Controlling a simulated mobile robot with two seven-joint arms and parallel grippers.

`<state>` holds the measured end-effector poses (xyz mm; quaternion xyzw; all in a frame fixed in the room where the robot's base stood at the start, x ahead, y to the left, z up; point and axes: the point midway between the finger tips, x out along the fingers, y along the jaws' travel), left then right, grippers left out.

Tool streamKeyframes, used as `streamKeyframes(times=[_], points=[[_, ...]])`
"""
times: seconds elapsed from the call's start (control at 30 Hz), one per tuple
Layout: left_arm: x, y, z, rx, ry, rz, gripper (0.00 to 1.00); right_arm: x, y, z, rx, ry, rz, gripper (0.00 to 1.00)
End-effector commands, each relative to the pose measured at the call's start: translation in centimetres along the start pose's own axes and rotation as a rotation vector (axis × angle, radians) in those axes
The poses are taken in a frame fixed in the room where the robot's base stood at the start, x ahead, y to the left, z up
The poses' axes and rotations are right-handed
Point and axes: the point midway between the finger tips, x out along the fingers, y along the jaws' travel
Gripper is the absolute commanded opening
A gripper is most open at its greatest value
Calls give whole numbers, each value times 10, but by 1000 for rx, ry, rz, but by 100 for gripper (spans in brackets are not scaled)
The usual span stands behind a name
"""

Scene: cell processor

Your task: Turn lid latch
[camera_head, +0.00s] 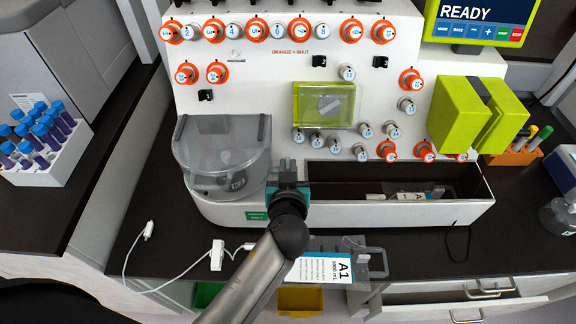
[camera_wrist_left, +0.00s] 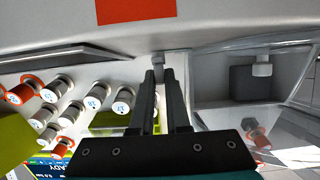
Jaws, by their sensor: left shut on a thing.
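The clear lid (camera_head: 222,143) covers the round bowl chamber at the left front of the white machine. The lid latch (camera_wrist_left: 158,64) is a small grey piece at the fingertips in the left wrist view. In the head view my gripper mostly hides it, beside the lid's right edge. My left gripper (camera_head: 288,171) comes up from below and is at the latch. In the left wrist view its two dark fingers (camera_wrist_left: 162,84) are close together, shut on the latch. The clear lid also shows at the right of that view (camera_wrist_left: 285,120). My right gripper is in neither view.
An open tray (camera_head: 465,190) with a clear pack lies right of my gripper. Orange and grey knobs (camera_head: 303,30) and a green window (camera_head: 324,104) cover the panel. A bag labelled A1 (camera_head: 325,269) hangs at the front edge. A rack of blue-capped tubes (camera_head: 45,160) stands left.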

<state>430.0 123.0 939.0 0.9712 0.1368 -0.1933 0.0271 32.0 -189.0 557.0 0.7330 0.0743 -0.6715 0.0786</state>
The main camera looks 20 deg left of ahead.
Motion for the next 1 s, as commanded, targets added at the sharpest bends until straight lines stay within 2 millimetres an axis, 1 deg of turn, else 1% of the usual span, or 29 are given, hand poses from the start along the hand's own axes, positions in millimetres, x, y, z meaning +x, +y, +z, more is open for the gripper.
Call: streamKeyframes(times=[0.17, 0.27, 0.37, 0.6, 0.73, 0.83, 1.0], points=[[0, 0, 0, 1, 1, 0, 0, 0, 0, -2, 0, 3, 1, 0], [0, -1, -1, 12, 0, 21, 0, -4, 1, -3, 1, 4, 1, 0], [0, -2, -3, 36, -1, 72, 0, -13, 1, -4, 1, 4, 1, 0], [-1, -5, -4, 109, -2, 247, 0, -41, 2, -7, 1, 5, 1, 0], [0, -5, -4, 137, -1, 321, 0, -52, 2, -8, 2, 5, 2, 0], [0, -5, -3, 149, 1, 353, 0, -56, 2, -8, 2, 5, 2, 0], [1, -5, -1, 151, 2, 369, 0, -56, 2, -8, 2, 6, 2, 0]])
